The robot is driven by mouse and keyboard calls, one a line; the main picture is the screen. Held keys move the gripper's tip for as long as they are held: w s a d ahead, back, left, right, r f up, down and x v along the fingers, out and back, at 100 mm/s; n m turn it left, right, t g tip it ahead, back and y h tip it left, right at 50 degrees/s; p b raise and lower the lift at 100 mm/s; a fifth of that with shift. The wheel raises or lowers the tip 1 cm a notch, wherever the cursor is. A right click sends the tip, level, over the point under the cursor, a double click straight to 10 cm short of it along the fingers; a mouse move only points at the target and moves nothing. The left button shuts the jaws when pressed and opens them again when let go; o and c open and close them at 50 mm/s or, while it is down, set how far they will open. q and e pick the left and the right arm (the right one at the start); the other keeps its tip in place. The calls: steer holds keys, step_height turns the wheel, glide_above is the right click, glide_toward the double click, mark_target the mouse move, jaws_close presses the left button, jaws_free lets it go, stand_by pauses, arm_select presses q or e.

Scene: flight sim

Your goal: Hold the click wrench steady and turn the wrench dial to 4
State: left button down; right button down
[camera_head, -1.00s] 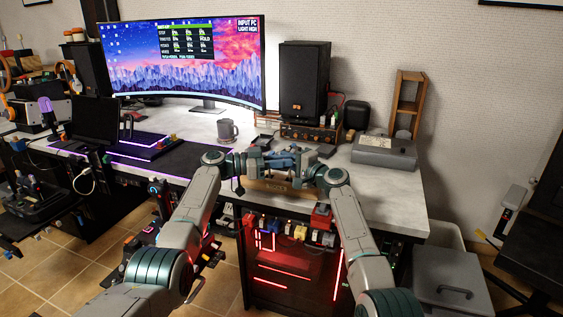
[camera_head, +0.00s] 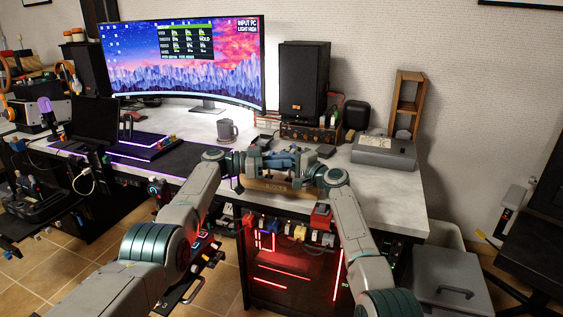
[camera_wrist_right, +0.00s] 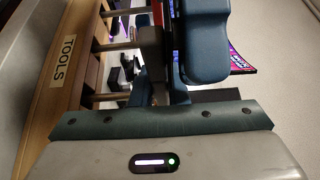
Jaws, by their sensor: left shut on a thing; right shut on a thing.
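My left gripper (camera_head: 262,160) and my right gripper (camera_head: 298,161) meet end to end above the wooden tool rack at the desk's front edge. Both are shut. The click wrench is too small and too covered by the jaws in the head view to make out. In the right wrist view, blue-grey jaw parts (camera_wrist_right: 205,45) stand beside a narrow greyish bar (camera_wrist_right: 154,62), which may be part of the wrench. The dial and its numbers cannot be read in either view.
The wooden rack (camera_head: 283,187), marked TOOLS in the right wrist view (camera_wrist_right: 62,75), lies just under the grippers. A grey mug (camera_head: 227,130), a black speaker (camera_head: 303,80) and a grey case (camera_head: 384,152) stand behind. The desk's right end (camera_head: 395,190) is clear.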

arm_select(q)
steer(key=shift+f, duration=0.35)
steer(key=c, duration=1.5)
jaws_free()
steer(key=shift+w, duration=0.1)
steer(key=shift+o, duration=0.2)
steer(key=shift+a, duration=0.1)
steer(key=s+a, duration=0.1)
steer(key=a, duration=1)
steer(key=shift+s+a+r, duration=0.15)
steer(key=shift+s+a, duration=0.1)
steer(key=shift+a, duration=0.15)
